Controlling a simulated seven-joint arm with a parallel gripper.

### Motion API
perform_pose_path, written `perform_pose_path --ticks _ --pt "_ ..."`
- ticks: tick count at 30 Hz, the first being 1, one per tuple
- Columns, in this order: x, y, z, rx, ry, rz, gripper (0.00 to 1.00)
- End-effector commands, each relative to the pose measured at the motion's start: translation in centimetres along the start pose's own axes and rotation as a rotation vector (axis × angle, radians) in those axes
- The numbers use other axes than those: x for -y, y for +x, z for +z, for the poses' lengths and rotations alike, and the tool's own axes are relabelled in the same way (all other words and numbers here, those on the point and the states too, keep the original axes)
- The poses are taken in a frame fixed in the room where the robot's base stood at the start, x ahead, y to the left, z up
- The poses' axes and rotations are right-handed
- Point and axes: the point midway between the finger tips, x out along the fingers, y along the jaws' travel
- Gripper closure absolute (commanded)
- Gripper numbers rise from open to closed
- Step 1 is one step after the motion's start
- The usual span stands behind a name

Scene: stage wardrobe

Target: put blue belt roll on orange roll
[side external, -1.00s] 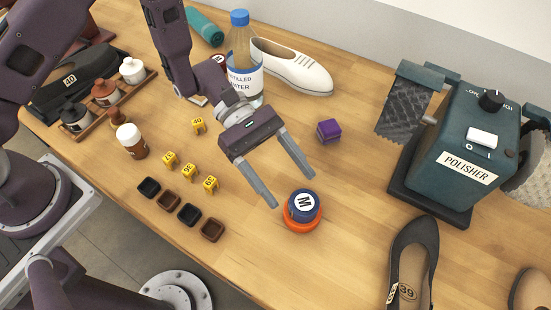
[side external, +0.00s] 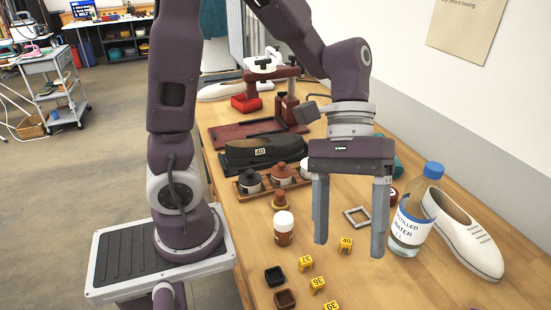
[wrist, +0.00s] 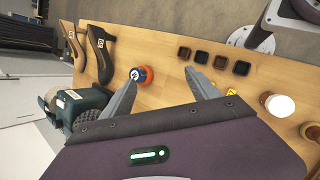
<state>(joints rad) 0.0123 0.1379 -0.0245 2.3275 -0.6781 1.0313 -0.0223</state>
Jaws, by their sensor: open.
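My gripper (side external: 349,248) is open and empty, fingers pointing down above the table, in the side view. In the wrist view its fingertips (wrist: 161,77) are apart with nothing between them, and the rolls show near the left fingertip. My gripper is clear of the rolls.
The water bottle (side external: 412,215) and white shoe (side external: 462,235) stand right of my gripper. A brown bottle with a white cap (side external: 284,230) and yellow number cubes (side external: 345,244) are nearby.

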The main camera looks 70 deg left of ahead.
Motion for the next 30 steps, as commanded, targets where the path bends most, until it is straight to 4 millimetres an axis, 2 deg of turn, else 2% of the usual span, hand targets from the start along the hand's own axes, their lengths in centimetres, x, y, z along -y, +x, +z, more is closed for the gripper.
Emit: perform_pose_path --ticks 1,3,6,10,15,30 --pt "1.5 -1.9 1.4 -0.128 0.115 -0.046 0.3" --pt "4.0 -4.0 2.7 -0.308 0.259 -0.131 0.3" --pt "7.2 -6.7 3.8 -0.544 0.413 -0.244 0.3" --pt "10.0 -9.0 4.3 -0.753 0.522 -0.351 0.3" --pt "11.0 -9.9 4.5 -0.833 0.559 -0.398 0.3" --pt "11.0 -9.9 4.5 -0.83 0.558 -0.396 0.3"
